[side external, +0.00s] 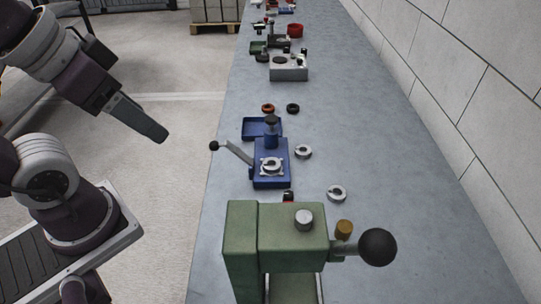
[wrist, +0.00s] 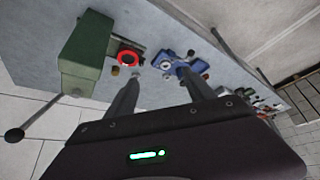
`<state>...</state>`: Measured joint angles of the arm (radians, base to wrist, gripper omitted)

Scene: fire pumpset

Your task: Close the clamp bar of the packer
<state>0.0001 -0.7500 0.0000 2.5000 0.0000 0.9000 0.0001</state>
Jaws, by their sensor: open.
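A blue fixture (side external: 271,177) sits on the bench, with a metal ring part on its front and a dark knob behind. A grey bar (side external: 235,152) with a black ball end sticks up and out from its left side, tilted; it looks like the clamp bar, though I cannot be sure. The blue fixture also shows in the wrist view (wrist: 177,65), between and beyond the fingertips. My gripper (side external: 158,134) is open and empty, in the air left of the bench and apart from the bar. Its two fingers show spread in the wrist view (wrist: 160,77).
A green press (side external: 290,222) with a black-ball handle stands in front of the fixture. Loose metal rings (side external: 336,193) lie to the right. A blue tray (side external: 262,128) sits behind.

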